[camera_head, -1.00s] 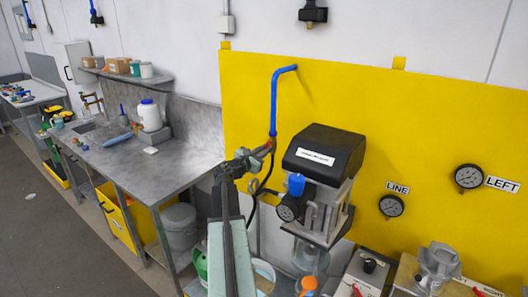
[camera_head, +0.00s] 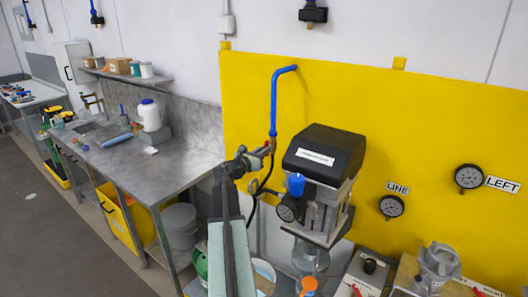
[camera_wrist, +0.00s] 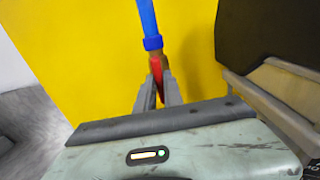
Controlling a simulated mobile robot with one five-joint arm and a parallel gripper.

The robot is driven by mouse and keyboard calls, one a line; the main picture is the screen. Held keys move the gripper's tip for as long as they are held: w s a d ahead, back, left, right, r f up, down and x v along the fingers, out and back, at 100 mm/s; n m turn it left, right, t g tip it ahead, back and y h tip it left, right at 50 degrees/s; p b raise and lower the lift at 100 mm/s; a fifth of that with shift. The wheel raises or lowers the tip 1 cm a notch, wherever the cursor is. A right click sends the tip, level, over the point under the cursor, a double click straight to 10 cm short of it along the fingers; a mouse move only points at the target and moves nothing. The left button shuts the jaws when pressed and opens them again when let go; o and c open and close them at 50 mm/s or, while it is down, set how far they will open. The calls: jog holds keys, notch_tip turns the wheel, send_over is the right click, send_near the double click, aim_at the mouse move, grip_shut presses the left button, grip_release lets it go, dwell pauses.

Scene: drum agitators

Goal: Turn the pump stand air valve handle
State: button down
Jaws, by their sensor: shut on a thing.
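A blue air pipe (camera_head: 273,100) comes out of the yellow panel and runs down to the valve left of the black-topped pump stand (camera_head: 324,155). The red valve handle (camera_wrist: 157,70) is at the pipe's lower end in the wrist view, below the blue collar (camera_wrist: 153,43). My gripper (camera_wrist: 158,88) has its two grey fingers on either side of the red handle and is shut on it. In the head view my gripper (camera_head: 262,151) is at the foot of the blue pipe, where the fingers hide most of the valve.
The pump stand's black housing with a blue knob (camera_head: 295,184) and a gauge is close on the right. A steel bench (camera_head: 150,165) with a white jug (camera_head: 149,115) is on the left. A dark hose (camera_head: 257,196) hangs beneath the valve.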

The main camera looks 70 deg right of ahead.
jog(key=shift+w+r, duration=0.1)
jog(key=c, duration=1.5)
grip_release()
jog(key=shift+d, duration=0.1)
jog(key=shift+o, duration=0.2)
jog(key=v, duration=0.8)
